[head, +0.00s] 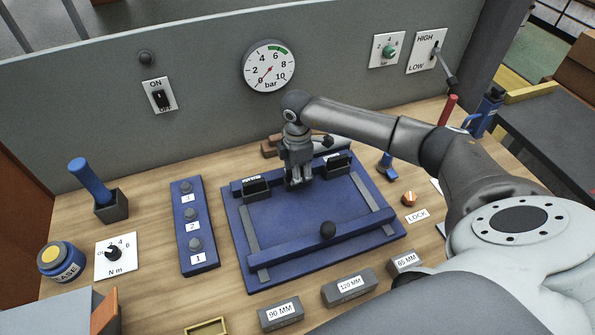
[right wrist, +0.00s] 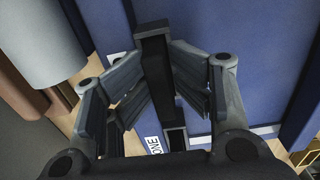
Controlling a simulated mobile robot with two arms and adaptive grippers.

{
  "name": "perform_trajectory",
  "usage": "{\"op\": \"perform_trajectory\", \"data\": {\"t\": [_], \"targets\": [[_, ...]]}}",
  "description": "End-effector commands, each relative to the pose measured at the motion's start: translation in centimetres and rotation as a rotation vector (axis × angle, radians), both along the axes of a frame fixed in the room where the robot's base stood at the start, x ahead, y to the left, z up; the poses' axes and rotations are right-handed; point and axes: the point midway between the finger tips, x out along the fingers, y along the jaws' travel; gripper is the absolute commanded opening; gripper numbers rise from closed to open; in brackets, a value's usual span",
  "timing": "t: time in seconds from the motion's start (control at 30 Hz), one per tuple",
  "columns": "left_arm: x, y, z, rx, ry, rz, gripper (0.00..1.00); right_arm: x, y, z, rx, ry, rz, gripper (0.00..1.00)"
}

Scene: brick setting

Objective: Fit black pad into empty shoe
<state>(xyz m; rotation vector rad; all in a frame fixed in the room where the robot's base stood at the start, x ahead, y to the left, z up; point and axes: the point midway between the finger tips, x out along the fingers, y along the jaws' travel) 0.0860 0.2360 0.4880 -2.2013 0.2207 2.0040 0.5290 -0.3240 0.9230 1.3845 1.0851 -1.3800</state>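A blue fixture (head: 290,213) lies on the bench, with a left black shoe (head: 256,188) and a right black shoe (head: 338,163) along its back rail. The left shoe also shows as a hollow dark frame in the right wrist view (right wrist: 175,138), beside a partly hidden label ending in "ONE". My right gripper (head: 296,181) hangs between the shoes, pointing down. In the right wrist view its fingers close from both sides on a dark upright bar, the black pad (right wrist: 155,65). The pad is apart from the left shoe. My left gripper is out of view.
A black ball knob (head: 328,230) stands on the front rail. Brown bricks (head: 270,146) lie behind the fixture. A blue button strip (head: 193,222) is at left, and grey gauge blocks (head: 349,287) stand in front. My right arm covers the right side.

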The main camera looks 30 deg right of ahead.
Motion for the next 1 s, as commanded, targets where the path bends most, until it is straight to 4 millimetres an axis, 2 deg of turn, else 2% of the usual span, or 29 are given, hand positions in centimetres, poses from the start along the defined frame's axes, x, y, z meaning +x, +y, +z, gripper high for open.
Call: {"op": "perform_trajectory", "data": {"t": [0.03,0.2,0.37,0.4,0.8,1.0], "targets": [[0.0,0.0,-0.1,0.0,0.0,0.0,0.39,-0.5,0.2,-0.7,0.002,0.015,0.005,0.35],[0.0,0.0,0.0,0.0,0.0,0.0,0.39,-0.5,0.3,-0.5,0.002,0.016,0.006,0.35],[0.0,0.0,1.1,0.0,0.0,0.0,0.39,-0.5,0.2,1.1,0.001,0.014,0.006,0.35],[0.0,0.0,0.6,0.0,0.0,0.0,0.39,-0.4,0.2,1.4,0.002,0.011,0.007,0.35],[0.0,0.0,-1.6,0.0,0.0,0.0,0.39,-0.1,0.1,10.3,0.0,0.0,0.004,0.35],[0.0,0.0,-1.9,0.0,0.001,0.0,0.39,-0.1,0.1,12.6,0.0,0.003,0.003,0.35]]}}
